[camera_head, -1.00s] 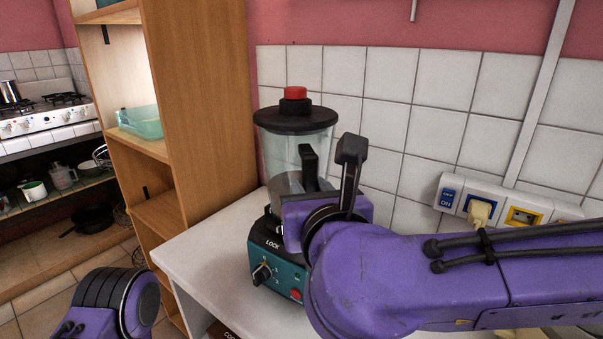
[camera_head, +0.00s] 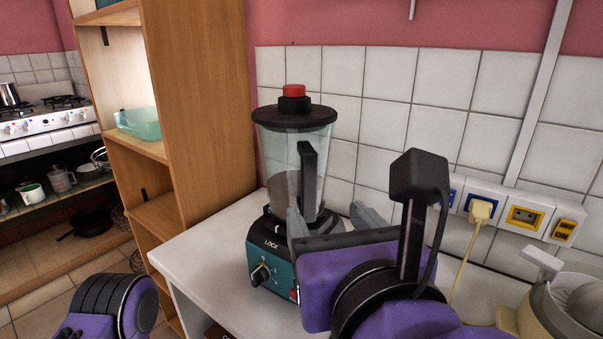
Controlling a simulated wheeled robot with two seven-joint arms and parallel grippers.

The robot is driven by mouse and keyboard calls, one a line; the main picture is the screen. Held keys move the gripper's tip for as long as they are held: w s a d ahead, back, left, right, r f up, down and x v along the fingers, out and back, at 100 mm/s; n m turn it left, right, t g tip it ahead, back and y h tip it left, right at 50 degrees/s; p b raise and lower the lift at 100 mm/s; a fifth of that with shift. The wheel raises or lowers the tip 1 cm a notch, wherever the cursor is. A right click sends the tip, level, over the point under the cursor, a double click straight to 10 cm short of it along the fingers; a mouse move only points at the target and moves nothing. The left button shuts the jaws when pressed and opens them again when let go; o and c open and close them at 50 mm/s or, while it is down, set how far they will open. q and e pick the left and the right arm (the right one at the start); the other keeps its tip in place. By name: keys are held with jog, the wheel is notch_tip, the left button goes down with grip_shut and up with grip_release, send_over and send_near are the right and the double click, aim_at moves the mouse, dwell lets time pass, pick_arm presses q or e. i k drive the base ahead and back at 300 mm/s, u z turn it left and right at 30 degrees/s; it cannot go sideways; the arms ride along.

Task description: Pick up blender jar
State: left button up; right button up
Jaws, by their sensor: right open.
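The blender jar (camera_head: 283,155) is clear, with a black lid, a red cap and a black handle (camera_head: 307,176) on its right side. It stands upright on its teal and black base (camera_head: 268,262) on the white counter. My right gripper (camera_head: 328,217) is in front of the lower right part of the blender, close to the handle. Its grey fingers are apart with nothing seen between them. Whether a finger touches the jar or base cannot be told. My right wrist hides the base's right side. Of my left arm, only a purple and black part shows at the bottom left; its gripper is out of view.
A tall wooden shelf (camera_head: 209,100) stands left of the blender and holds a teal glass dish (camera_head: 139,122). A tiled wall is close behind. A cream appliance (camera_head: 556,318) stands at the right, below wall sockets (camera_head: 511,212). The white counter (camera_head: 195,262) is clear left of the base.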

aim_at(295, 163)
jog(key=k, duration=1)
